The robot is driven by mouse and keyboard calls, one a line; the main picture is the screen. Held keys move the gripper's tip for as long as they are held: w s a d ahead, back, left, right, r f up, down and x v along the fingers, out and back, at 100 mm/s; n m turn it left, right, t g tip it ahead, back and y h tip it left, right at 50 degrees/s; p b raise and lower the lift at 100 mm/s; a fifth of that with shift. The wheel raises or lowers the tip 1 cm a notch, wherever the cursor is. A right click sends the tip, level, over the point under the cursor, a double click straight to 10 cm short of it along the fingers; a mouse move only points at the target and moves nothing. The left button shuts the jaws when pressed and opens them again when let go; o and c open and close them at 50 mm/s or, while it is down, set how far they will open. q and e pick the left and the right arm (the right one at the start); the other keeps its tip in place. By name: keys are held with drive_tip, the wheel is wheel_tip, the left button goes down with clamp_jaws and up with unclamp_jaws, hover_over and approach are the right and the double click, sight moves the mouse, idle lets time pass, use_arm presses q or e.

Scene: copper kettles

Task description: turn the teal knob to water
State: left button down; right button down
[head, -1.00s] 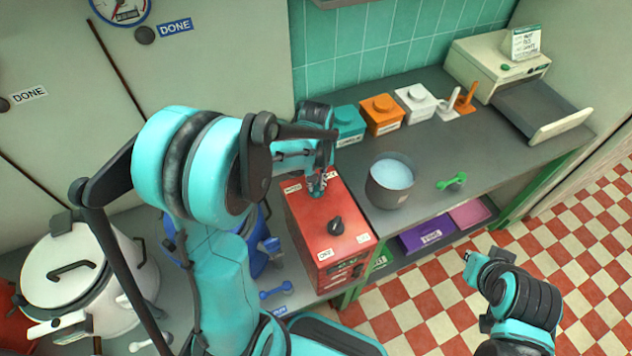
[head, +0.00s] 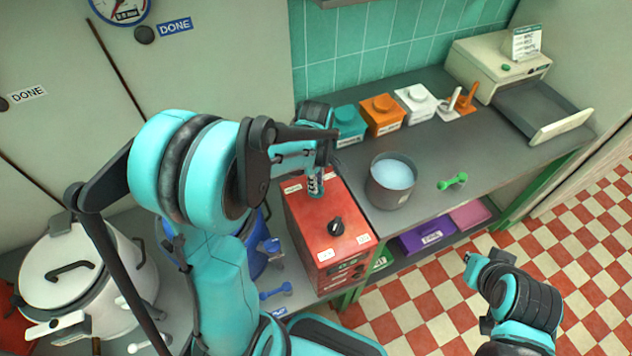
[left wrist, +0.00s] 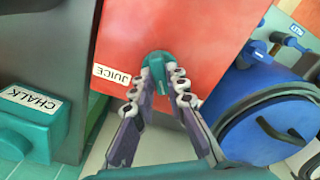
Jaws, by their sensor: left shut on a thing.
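The red box (head: 317,240) stands on the counter, with a black knob (head: 336,227) on its top. The teal knob (left wrist: 158,66) shows in the left wrist view, on the red face beside a white JUICE label (left wrist: 111,75). My left gripper (head: 316,188) reaches down to the far part of the red box; its fingers are shut on the teal knob in the left wrist view (left wrist: 164,82). In the head view my gripper hides the knob. No WATER label is readable. My right gripper (head: 482,260) is over the floor, away from the box; its fingers are unclear.
A grey pot (head: 391,190) of pale liquid stands right of the red box. Teal (head: 347,122), orange (head: 381,112) and white (head: 415,102) canisters line the wall. A blue pot (left wrist: 268,125) is close beside the box. A white pot (head: 75,270) stands left.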

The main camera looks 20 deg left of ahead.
use_arm(q)
drive_tip(key=shift+n, duration=1)
drive_tip(key=c, duration=1.5)
unclamp_jaws()
drive_tip(key=shift+c, duration=0.2)
wheel_tip(320, 180, up, 12)
